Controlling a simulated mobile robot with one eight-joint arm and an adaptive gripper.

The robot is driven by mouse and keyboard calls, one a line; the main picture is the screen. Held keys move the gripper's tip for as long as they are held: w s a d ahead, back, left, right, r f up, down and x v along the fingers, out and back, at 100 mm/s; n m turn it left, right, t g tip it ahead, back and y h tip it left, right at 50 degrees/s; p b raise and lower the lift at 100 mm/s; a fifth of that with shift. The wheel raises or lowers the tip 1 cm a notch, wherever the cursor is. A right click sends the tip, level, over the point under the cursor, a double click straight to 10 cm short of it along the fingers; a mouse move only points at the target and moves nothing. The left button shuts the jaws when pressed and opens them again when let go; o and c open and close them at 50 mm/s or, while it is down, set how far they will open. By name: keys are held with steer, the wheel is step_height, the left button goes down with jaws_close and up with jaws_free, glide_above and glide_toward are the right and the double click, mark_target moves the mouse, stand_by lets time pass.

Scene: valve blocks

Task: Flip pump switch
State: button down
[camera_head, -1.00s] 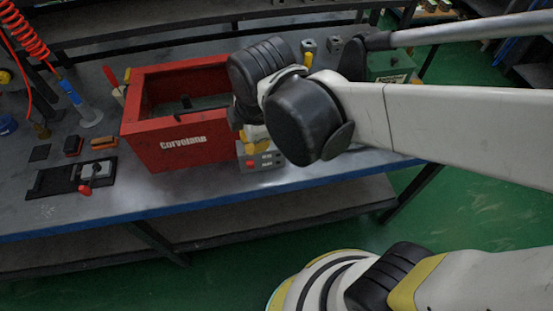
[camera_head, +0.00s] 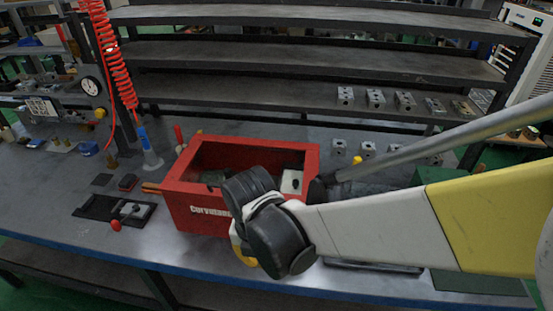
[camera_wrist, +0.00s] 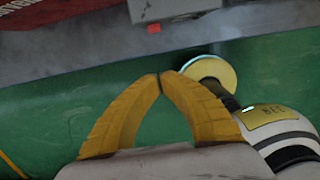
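No part is clearly marked as the pump switch. At the top of the wrist view is the underside edge of a grey box (camera_wrist: 180,8) with a small red button (camera_wrist: 154,28). This box is hidden behind my arm in the head view. My gripper (camera_wrist: 162,77) has its two yellow fingers together at the tips, with nothing between them. In the wrist view the tips point toward the bench edge, apart from the grey box. In the head view only a bit of yellow (camera_head: 240,245) shows behind my black wrist joint, in front of the red box (camera_head: 195,212).
A black plate with a red-knobbed lever (camera_head: 115,222) lies on the bench at left. A blue-tipped nozzle (camera_head: 149,155) hangs on a red coiled hose (camera_head: 115,70). Metal blocks (camera_head: 375,98) stand on the shelf. Green floor (camera_wrist: 50,85) shows below the bench edge.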

steer(key=w+f+b, duration=0.1)
steer(key=f, duration=0.2)
steer(key=w+f+b, duration=0.1)
steer(key=f+b, duration=0.1)
steer(key=f, duration=0.1)
steer(key=w+f+b, duration=0.1)
steer(key=f+b, duration=0.1)
steer(key=shift+w+d+f, duration=0.2)
steer(key=shift+w+f, duration=0.05)
steer(key=shift+f, duration=0.15)
steer(key=shift+w+r, duration=0.35)
steer(key=shift+w, duration=0.15)
